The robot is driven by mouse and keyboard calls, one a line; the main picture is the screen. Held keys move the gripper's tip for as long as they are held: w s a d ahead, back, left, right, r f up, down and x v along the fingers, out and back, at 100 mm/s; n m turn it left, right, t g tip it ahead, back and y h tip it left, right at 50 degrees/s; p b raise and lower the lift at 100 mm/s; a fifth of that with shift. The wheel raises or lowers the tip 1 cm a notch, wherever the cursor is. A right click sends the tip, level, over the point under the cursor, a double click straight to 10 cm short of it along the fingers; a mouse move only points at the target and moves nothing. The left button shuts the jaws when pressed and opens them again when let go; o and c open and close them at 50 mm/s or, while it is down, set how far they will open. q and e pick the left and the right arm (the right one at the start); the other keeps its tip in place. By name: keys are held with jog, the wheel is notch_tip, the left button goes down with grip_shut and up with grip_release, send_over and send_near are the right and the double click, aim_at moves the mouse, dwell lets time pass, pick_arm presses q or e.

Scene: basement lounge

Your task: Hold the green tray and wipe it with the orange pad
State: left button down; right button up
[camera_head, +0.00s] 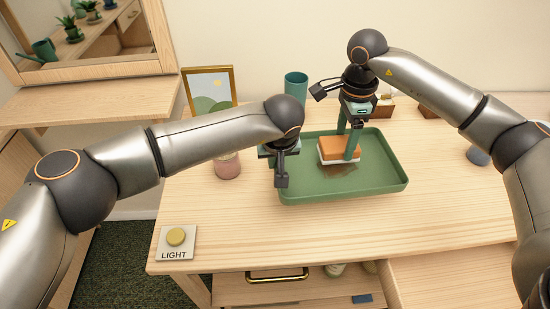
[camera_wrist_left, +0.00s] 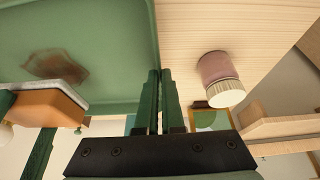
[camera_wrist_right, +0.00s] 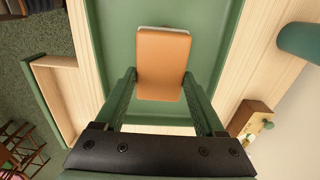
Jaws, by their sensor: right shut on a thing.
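The green tray (camera_head: 300,190) lies on the wooden table, with a brown smear (camera_head: 340,168) on its floor; the smear also shows in the left wrist view (camera_wrist_left: 57,66). My left gripper (camera_wrist_left: 160,74) is at the tray's left rim, its fingers close together on the tray wall. In the head view that contact is largely hidden by the left gripper (camera_head: 281,180). My right gripper (camera_head: 347,150) points down over the tray, shut on the sides of the orange pad (camera_wrist_right: 163,62). The pad has a pale underside and is at the back of the smear; I cannot tell whether it touches the tray.
A pink jar (camera_head: 228,167) stands left of the tray, close to my left arm. A teal cup (camera_head: 296,88) and a framed picture (camera_head: 209,88) stand behind. A light switch (camera_head: 176,240) is at the front left. The table in front of the tray is clear.

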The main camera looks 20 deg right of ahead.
pick_arm(q)
jog(key=shift+f, duration=2.55)
jog(key=shift+f, duration=0.35)
jog(key=shift+f, duration=1.05)
jog(key=c, duration=0.8)
grip_release()
grip_shut()
dwell(1.4)
